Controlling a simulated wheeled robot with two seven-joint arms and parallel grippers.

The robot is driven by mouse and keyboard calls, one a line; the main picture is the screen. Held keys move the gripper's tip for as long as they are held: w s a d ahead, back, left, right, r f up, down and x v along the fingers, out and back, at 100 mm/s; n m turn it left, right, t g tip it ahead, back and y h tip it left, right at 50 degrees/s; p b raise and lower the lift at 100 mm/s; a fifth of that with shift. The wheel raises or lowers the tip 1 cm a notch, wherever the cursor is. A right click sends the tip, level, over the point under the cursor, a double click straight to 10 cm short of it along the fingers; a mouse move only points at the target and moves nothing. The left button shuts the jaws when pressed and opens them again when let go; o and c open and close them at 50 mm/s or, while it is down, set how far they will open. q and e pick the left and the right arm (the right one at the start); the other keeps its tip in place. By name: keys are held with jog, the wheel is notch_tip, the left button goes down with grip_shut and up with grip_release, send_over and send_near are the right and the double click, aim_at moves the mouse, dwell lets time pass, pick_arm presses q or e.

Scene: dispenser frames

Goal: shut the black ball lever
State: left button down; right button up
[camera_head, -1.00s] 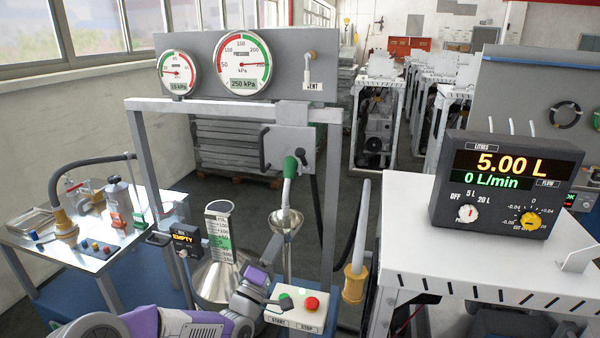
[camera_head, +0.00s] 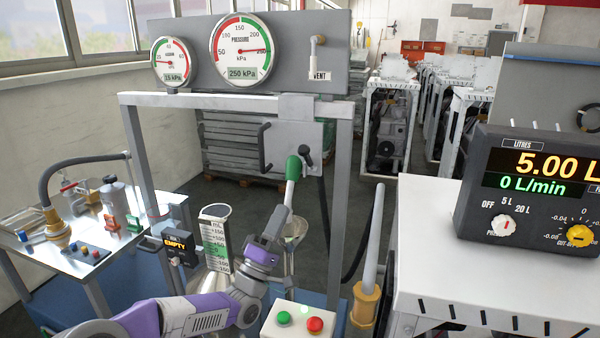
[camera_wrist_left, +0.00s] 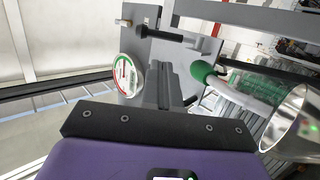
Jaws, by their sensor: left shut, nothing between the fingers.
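The black ball lever (camera_head: 306,154) is on the grey panel (camera_head: 290,133) of the frame, just right of the green nozzle (camera_head: 293,168). It is small, and I cannot tell its exact angle. My left gripper (camera_head: 283,213) is shut and empty, below the lever and nozzle and in front of the metal funnel (camera_head: 295,232). In the left wrist view its closed fingers (camera_wrist_left: 168,72) point toward the panel, with the green nozzle (camera_wrist_left: 202,72) to their right. I cannot pick out the lever surely there. My right gripper is not in view.
A black handle (camera_head: 264,148) sticks out left of the nozzle. Around the arm are a graduated cylinder (camera_head: 214,235), a START/STOP button box (camera_head: 298,322) and the frame's right post (camera_head: 340,200). The litres display (camera_head: 530,190) stands on a white cabinet at the right.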

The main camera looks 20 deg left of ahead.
aim_at(308, 159)
pick_arm(q)
jog(key=x, duration=1.1)
jog(key=shift+w+r, duration=0.25)
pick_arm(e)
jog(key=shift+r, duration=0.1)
pick_arm(q)
jog(key=shift+r+p, duration=0.1)
jog(key=shift+p, duration=0.2)
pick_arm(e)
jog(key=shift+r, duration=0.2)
